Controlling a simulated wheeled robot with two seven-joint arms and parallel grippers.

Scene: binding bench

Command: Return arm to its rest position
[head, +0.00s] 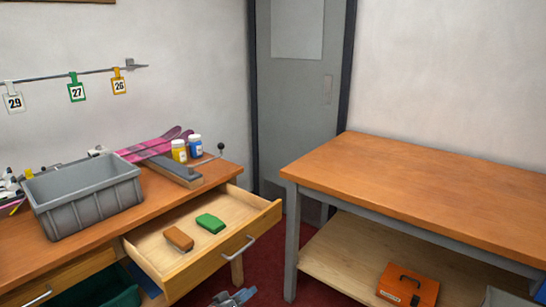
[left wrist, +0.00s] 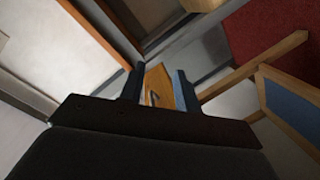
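My left gripper (head: 236,297) shows at the bottom edge of the head view, low in front of the open drawer (head: 259,219) and apart from it. Only its grey-blue end is in the picture; the rest of the arm is out of view. In the left wrist view its two fingers (left wrist: 158,80) stand apart. An orange-brown surface with a dark curved handle shows between them; I cannot tell which thing it is. Nothing appears to be held. My right gripper is in neither view.
The drawer holds a brown block (head: 178,239) and a green block (head: 210,223). A grey bin (head: 85,203) and two jars stand on the left bench. A bare-topped table (head: 430,190) stands at right, with an orange case (head: 408,286) on its lower shelf. Red floor shows between them.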

